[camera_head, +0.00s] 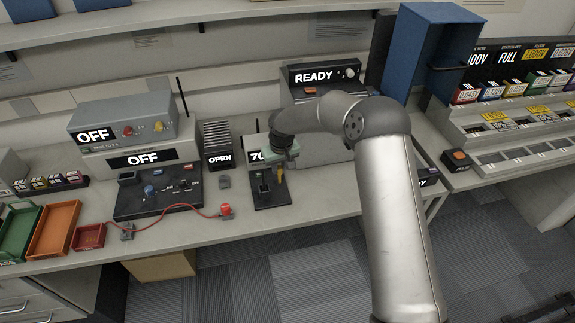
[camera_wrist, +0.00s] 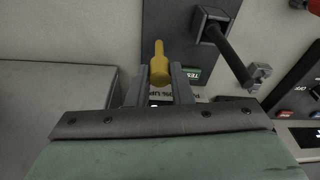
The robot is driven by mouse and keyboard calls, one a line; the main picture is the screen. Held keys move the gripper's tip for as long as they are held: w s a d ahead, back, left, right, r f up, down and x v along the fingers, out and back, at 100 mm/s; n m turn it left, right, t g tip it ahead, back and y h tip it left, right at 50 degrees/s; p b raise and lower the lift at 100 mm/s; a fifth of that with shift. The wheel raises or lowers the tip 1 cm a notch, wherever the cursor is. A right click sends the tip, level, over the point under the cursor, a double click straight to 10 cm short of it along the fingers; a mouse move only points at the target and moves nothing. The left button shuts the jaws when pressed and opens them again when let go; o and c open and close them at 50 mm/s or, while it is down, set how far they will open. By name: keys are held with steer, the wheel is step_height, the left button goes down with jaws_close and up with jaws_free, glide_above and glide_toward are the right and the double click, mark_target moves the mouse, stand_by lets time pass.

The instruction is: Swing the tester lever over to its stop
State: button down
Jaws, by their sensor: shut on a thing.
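The tester (camera_head: 271,195) is a black-based unit on the bench, with a display that reads "70" in part; my wrist hides the rest. Its yellow lever (camera_head: 280,177) shows just under my gripper (camera_head: 281,162).
Left of the tester stand a finned box (camera_head: 218,142) reading "OPEN" and a black station (camera_head: 160,196) with a red cable (camera_head: 185,208). A grey cabinet (camera_head: 305,80) reading "READY" stands behind. A black bar (camera_wrist: 232,50) on the tester rises near my fingers.

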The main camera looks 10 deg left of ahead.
steer(key=c, duration=1.3)
jaws_free()
steer(key=shift+a+f, duration=0.1)
step_height(320, 180, up, 17)
steer(key=s+d+b, duration=0.1)
steer(key=s+b, duration=0.1)
steer(key=b, duration=0.1)
steer(key=shift+s+d+b, duration=0.2)
steer(key=shift+d+b, duration=0.15)
steer(key=shift+b, duration=0.05)
